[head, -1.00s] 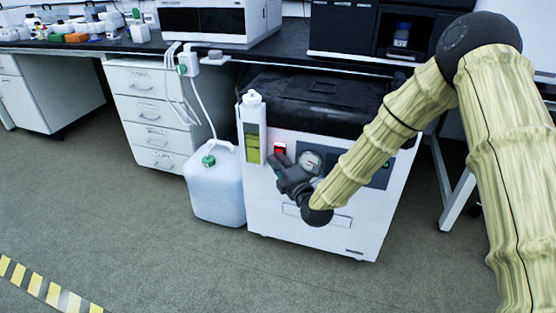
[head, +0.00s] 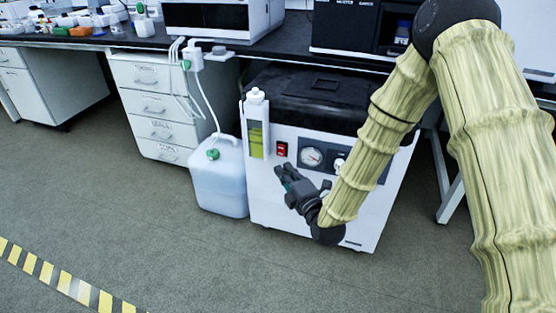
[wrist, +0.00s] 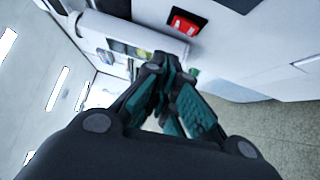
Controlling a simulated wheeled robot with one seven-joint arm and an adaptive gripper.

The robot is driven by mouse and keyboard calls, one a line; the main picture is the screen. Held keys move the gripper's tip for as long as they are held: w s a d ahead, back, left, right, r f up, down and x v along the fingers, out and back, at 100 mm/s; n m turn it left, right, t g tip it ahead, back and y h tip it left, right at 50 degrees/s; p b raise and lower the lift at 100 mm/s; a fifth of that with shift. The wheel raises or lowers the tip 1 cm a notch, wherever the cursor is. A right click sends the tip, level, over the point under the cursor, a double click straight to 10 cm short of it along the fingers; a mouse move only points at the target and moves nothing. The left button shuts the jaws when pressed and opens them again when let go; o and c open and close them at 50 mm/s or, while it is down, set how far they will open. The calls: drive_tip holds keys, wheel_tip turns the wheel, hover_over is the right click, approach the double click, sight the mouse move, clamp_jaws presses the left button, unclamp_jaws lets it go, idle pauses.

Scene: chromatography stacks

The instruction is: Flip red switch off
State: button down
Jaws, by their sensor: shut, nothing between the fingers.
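The red switch (head: 281,149) sits on the front of a white and black floor-standing unit (head: 268,205), left of a round gauge (head: 311,157). It looks dark red and unlit now. It also shows in the wrist view as a red rocker in a dark frame (wrist: 185,24), above and a little right of my fingers. My gripper (head: 281,170) is shut and empty, just below the switch in the head view, and apart from it. My gripper also shows in the wrist view (wrist: 165,62) with its fingertips together.
A white jug with a green cap (head: 218,185) stands on the floor beside the unit. The bench (head: 110,42) overhangs behind. Floor in front is clear.

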drive_tip(key=v, duration=0.4)
drive_tip(key=shift+r+p, duration=0.15)
drive_tip(key=shift+p, duration=0.2)
drive_tip(key=s+d+f+m+g+h, duration=0.25)
drive_tip(key=s+f+m, duration=0.2)
drive_tip(key=f, duration=0.25)
drive_tip(key=s+d+f+m+g+h, duration=0.1)
drive_tip(key=s+d+f+m+g, duration=0.2)
drive_tip(key=s+f, duration=0.35)
drive_tip(key=s+d+f+m+g+h, duration=0.1)
drive_tip(key=s+d+f+m+g, duration=0.2)
drive_tip(key=f, duration=0.6)
drive_tip(key=s+d+f+m+g+h, duration=0.1)
drive_tip(key=s+d+f+m+g, duration=0.3)
drive_tip(key=s, duration=0.5)
drive_tip(key=s+d+f+m+g+h, duration=0.1)
drive_tip(key=s+d+f+m, duration=0.15)
drive_tip(key=s+m, duration=0.4)
drive_tip(key=s+d+f+m+g+h, duration=0.2)
drive_tip(key=s+d+f+m+g, duration=0.15)
drive_tip(key=s, duration=0.75)
wheel_tip(320, 180, up, 35)
drive_tip(key=p, duration=3.4)
drive_tip(key=shift+w+d+f+t+p, duration=0.2)
drive_tip(key=shift+w+d+t+p, duration=0.15)
drive_tip(key=shift+d, duration=0.15)
drive_tip(key=c, duration=2.2)
unclamp_jaws()
